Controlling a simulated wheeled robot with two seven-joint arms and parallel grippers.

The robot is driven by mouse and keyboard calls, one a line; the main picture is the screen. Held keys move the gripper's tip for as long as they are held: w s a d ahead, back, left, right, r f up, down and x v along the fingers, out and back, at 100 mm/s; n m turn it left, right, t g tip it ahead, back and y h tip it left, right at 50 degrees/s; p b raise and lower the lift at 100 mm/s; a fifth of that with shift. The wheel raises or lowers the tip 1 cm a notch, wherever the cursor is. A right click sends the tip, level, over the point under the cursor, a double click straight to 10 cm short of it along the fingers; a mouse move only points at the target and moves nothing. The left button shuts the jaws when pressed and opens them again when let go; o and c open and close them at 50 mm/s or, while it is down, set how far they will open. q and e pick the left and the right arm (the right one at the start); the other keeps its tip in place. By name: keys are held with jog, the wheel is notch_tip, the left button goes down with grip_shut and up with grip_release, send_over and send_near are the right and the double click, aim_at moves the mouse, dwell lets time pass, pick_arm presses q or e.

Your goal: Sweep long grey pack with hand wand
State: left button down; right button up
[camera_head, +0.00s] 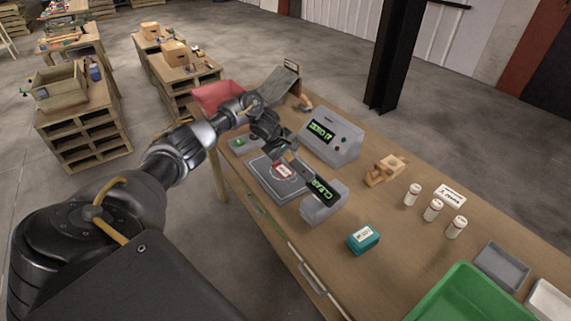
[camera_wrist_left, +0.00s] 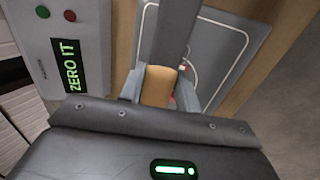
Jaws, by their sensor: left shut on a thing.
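My left gripper (camera_head: 284,151) is above the grey plate (camera_head: 262,164) on the workbench. Its jaws (camera_wrist_left: 160,88) are shut on a tan handle, which I take to be the hand wand (camera_wrist_left: 157,87). A dark grey bar (camera_wrist_left: 174,35) extends from beyond the handle over the plate in the wrist view. A small item with a red and white label (camera_head: 284,171) lies on the plate below the gripper. I cannot tell whether it is the long grey pack; the gripper and bar partly hide this area. My right gripper is not in view.
A grey console (camera_head: 331,137) with a lit "ZERO IT" display stands behind the plate. A grey unit (camera_head: 321,211) showing "CLEAR" is at its right. A teal box (camera_head: 363,239), white bottles (camera_head: 433,210), a wooden block (camera_head: 385,170), a green bin (camera_head: 465,295) and a red bin (camera_head: 212,96) surround it.

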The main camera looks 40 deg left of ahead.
pick_arm(q)
jog(key=shift+w+d+f+b, duration=0.2)
jog(key=shift+w+b, duration=0.55)
jog(key=shift+b, duration=0.3)
jog(key=shift+w+d+r+p, duration=0.15)
jog(key=shift+w+r+p, duration=0.15)
jog(key=shift+r+p, duration=0.05)
jog(key=p, duration=0.5)
jog(key=shift+s, duration=0.15)
jog(key=shift+s+f+p, duration=0.1)
jog(key=shift+s+p, duration=0.1)
jog(key=shift+p, duration=0.25)
dwell(2.9)
